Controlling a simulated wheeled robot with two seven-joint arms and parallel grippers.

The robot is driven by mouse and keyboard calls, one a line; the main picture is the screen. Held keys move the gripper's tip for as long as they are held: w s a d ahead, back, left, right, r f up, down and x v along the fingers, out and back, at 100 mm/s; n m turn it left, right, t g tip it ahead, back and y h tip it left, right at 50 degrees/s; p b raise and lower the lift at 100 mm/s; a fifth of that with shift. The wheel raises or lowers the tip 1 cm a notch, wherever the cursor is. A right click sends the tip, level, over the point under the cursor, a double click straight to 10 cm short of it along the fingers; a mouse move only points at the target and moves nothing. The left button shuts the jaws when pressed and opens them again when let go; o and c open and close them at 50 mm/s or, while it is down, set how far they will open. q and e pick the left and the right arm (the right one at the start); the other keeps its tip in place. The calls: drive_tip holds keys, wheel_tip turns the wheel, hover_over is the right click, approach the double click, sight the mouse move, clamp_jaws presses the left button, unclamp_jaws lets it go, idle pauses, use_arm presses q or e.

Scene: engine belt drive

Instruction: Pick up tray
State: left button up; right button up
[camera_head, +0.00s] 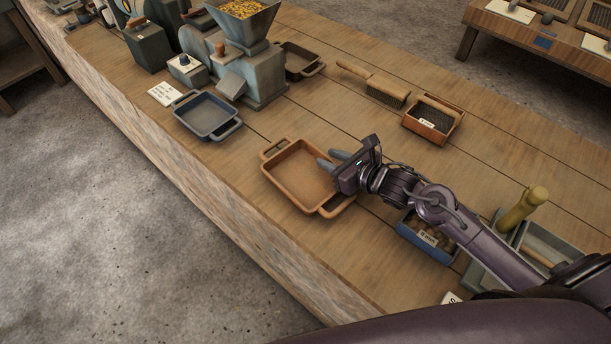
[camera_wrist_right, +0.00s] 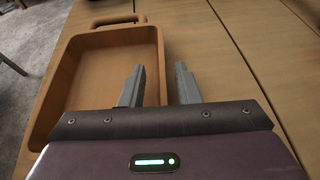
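An orange-brown tray (camera_head: 302,172) with a handle at each end lies empty on the wooden bench. I cannot tell whether either finger touches the tray. A dark blue-grey tray (camera_head: 205,114) sits further left on the bench. My left gripper is not in view.
A mill with a hopper of yellow grains (camera_head: 240,30) stands at the back left. A brush (camera_head: 375,85), a small brown box (camera_head: 432,120) and a blue bin (camera_head: 425,238) lie to the right. The bench's front edge runs close to the tray.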

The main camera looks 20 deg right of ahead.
clamp_jaws()
drive_tip(key=shift+r, duration=0.15)
wheel_tip(320, 180, up, 28)
drive_tip(key=w+m+t+h+p, duration=0.1)
drive_tip(key=m+h+p, duration=0.2)
drive_tip(key=m+h, duration=0.2)
drive_tip(key=shift+a+m+t+h, duration=0.3)
drive_tip(key=shift+t+h, duration=0.1)
drive_tip(key=shift+h, duration=0.2)
idle(0.6)
